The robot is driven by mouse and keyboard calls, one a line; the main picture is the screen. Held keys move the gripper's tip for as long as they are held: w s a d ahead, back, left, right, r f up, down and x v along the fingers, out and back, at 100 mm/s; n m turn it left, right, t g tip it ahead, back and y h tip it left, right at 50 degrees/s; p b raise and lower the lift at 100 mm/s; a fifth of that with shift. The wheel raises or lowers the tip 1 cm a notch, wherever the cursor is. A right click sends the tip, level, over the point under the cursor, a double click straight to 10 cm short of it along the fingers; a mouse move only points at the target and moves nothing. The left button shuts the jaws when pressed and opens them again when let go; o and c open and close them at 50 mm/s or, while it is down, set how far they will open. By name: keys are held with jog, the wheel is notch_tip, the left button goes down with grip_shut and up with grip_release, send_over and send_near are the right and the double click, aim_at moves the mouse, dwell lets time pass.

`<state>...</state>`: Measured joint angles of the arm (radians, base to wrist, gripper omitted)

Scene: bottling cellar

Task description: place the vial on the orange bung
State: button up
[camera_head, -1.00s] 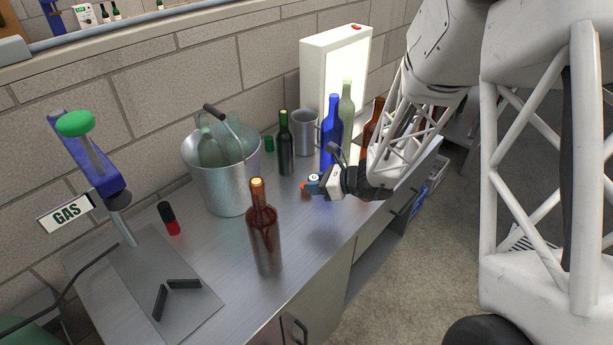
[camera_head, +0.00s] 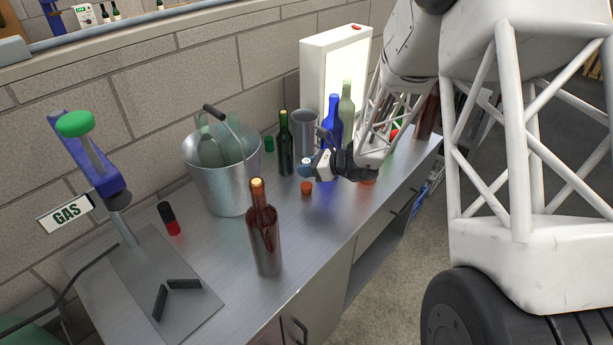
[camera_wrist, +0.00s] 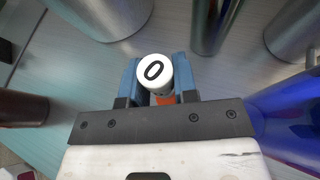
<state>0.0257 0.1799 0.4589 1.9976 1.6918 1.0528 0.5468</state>
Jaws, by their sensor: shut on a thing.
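My gripper (camera_head: 308,168) is shut on the vial and holds it in the air above the bench. In the wrist view the vial's white cap (camera_wrist: 154,73) with a black "0" faces the camera, between the two blue fingers (camera_wrist: 156,80). The vial's body is mostly hidden. The orange bung (camera_head: 306,188) stands on the bench below the fingertips in the head view, with a gap between them. A bit of orange (camera_wrist: 165,100) shows beneath the vial in the wrist view.
A blue bottle (camera_head: 332,120), a dark green bottle (camera_head: 285,150) and a metal mug (camera_head: 304,130) stand close behind the gripper. A brown bottle (camera_head: 263,235) and a bucket (camera_head: 222,185) stand to the left. Another orange thing (camera_head: 368,182) lies under my wrist. Bench (camera_head: 325,230) in front is clear.

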jog(key=shift+f, duration=1.75)
jog(key=shift+f, duration=0.1)
jog(key=o, duration=0.9)
jog(key=shift+v, duration=6.05)
jog(key=shift+s+a+r, duration=0.1)
jog(key=shift+r, duration=0.1)
